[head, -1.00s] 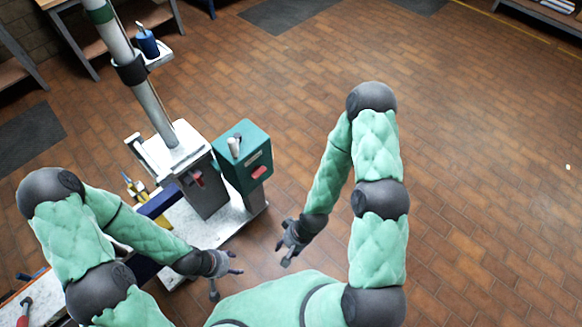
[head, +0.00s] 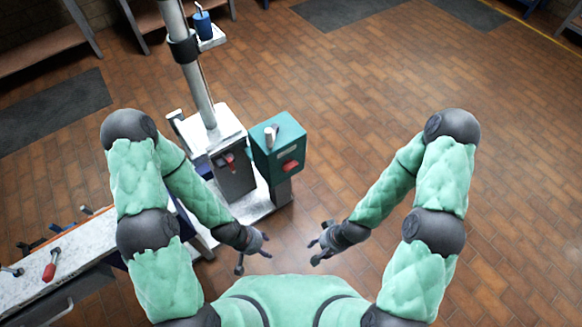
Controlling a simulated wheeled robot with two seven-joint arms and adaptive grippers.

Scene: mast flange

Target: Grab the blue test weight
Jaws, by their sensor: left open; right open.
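The blue test weight (head: 203,24) is a small blue cylinder with a metal hook or handle on top. It stands on a small white shelf (head: 213,39) fixed to the side of the mast (head: 195,80), at the top of the head view. My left gripper (head: 255,254) is open and empty, low in front of my body. My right gripper (head: 318,245) is open and empty, to the right of the left one. Both grippers are far from the weight.
The mast rises from a grey machine base (head: 232,170). A teal box (head: 278,145) with a red part stands right of it. A workbench (head: 60,270) with a red-handled tool (head: 52,264) is at lower left. The brick floor (head: 400,90) at right is clear.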

